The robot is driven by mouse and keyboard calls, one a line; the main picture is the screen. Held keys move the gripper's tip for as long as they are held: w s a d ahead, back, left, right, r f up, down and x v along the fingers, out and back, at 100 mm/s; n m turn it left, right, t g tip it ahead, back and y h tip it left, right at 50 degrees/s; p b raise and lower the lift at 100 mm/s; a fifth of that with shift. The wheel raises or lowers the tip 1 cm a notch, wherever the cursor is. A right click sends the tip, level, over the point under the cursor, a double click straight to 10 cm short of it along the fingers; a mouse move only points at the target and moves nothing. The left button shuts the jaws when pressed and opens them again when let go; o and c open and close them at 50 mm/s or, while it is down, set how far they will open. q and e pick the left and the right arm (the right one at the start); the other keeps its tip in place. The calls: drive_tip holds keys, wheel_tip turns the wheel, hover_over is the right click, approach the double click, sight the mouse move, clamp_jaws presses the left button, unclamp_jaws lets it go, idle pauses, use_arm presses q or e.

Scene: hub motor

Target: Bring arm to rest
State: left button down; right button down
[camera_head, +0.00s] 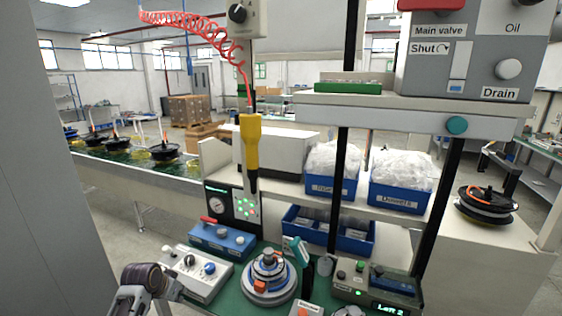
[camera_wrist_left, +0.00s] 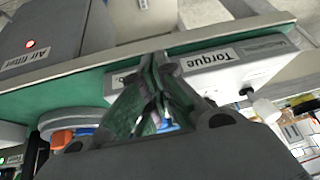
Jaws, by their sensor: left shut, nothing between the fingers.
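My left arm comes in at the bottom left of the head view, with its gripper (camera_head: 172,290) low beside the white control box (camera_head: 203,285). The left wrist view shows the two fingers of this gripper (camera_wrist_left: 154,60) closed together with nothing between them. Their tips are in front of the white box labelled "Torque" (camera_wrist_left: 222,68); I cannot tell whether they touch it. My right gripper is not clearly seen in either view.
A stacked round hub assembly (camera_head: 268,283) stands on the green bench mat, right of the white box. A blue box (camera_head: 222,240) stands behind. A yellow hanging tool (camera_head: 250,145) is above. Blue bins (camera_head: 400,195) sit on a shelf. Black posts rise at the right.

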use_arm(q)
drive_tip(key=s+d+g, duration=0.1)
drive_tip(key=s+d, duration=0.3)
drive_tip(key=s, duration=0.6)
drive_tip(key=s+d+f+n, duration=0.1)
drive_tip(key=s+d, duration=0.3)
drive_tip(key=s, duration=0.6)
drive_tip(key=s+d+g, duration=0.1)
drive_tip(key=s+d, duration=0.3)
drive_tip(key=s, duration=0.6)
wheel_tip(320, 180, down, 33)
drive_tip(key=s+g, duration=0.2)
drive_tip(key=s+a+f, duration=0.2)
drive_tip(key=s+f, duration=0.8)
drive_tip(key=s, duration=0.1)
drive_tip(key=s+a+f+y, duration=0.1)
drive_tip(key=s+a+f, duration=0.1)
drive_tip(key=s+f, duration=0.8)
drive_tip(key=shift+s+a+f+g, duration=0.2)
drive_tip(key=shift+s+g, duration=0.2)
drive_tip(key=shift+s, duration=0.45)
